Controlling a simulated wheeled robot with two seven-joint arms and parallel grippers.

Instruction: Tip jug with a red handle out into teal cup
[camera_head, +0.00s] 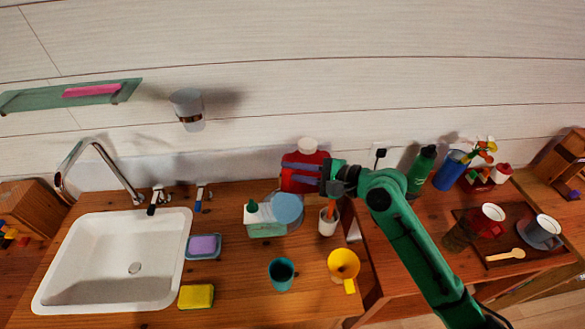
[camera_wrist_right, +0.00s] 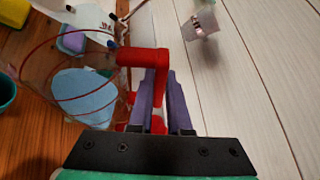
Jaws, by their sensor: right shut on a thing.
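The jug is clear, with red lines, a red handle and light blue contents. In the head view the jug (camera_head: 288,208) is partly see-through and overlaps a soap bottle. My right gripper (camera_head: 300,173) comes in from the right, shut on its red handle. The wrist view shows the handle (camera_wrist_right: 146,58) between the purple fingers (camera_wrist_right: 158,98), with the jug's blue contents (camera_wrist_right: 84,96) to the left. I cannot tell whether the jug's base touches the counter. The teal cup (camera_head: 281,274) stands upright in front of the jug, dark inside; its edge shows in the wrist view (camera_wrist_right: 5,90). My left gripper is out of view.
A red bottle with a white cap (camera_head: 306,147) is behind my gripper. A white holder (camera_head: 327,227) and a yellow cup (camera_head: 343,265) stand right of the teal cup. A yellow sponge (camera_head: 196,296) and the sink (camera_head: 110,285) are left.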

